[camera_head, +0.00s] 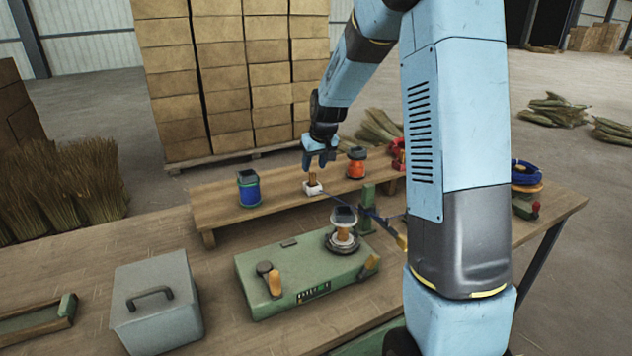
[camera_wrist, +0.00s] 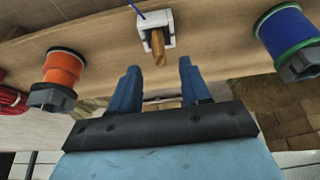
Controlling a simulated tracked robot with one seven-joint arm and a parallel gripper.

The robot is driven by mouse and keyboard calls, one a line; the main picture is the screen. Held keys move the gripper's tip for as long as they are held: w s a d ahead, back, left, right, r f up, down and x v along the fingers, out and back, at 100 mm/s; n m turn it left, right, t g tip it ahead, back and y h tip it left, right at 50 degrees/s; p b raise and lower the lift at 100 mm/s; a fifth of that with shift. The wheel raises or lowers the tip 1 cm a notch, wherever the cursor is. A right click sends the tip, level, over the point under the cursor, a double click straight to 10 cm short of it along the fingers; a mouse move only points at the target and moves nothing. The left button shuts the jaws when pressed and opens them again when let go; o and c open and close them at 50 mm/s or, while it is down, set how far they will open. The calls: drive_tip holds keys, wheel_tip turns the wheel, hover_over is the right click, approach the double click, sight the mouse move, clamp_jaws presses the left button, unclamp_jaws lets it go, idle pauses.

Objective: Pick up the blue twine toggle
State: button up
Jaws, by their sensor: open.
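The twine toggle is a small wooden peg (camera_head: 313,177) standing in a white holder (camera_head: 313,188) on the raised wooden shelf. In the wrist view the peg (camera_wrist: 158,44) juts from the white holder (camera_wrist: 142,31), with blue twine (camera_wrist: 136,8) leading off it. In the head view the dark blue twine (camera_head: 345,204) runs right and down towards a green post. My gripper (camera_head: 320,165) hangs just above the peg, open and empty. In the wrist view the peg lines up with the gap between my blue fingers (camera_wrist: 159,66), apparently beyond the tips.
A blue spool (camera_head: 248,189) stands left of the holder and an orange spool (camera_head: 356,166) to its right, with red cord beyond. A green winding machine (camera_head: 285,280) and a grey box (camera_head: 155,305) sit on the bench in front. Stacked cartons rise behind the shelf.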

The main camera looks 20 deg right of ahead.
sight(312, 171)
drive_tip(key=x, duration=0.5)
drive_tip(key=shift+s+r, duration=0.1)
drive_tip(key=shift+c, duration=0.4)
clamp_jaws()
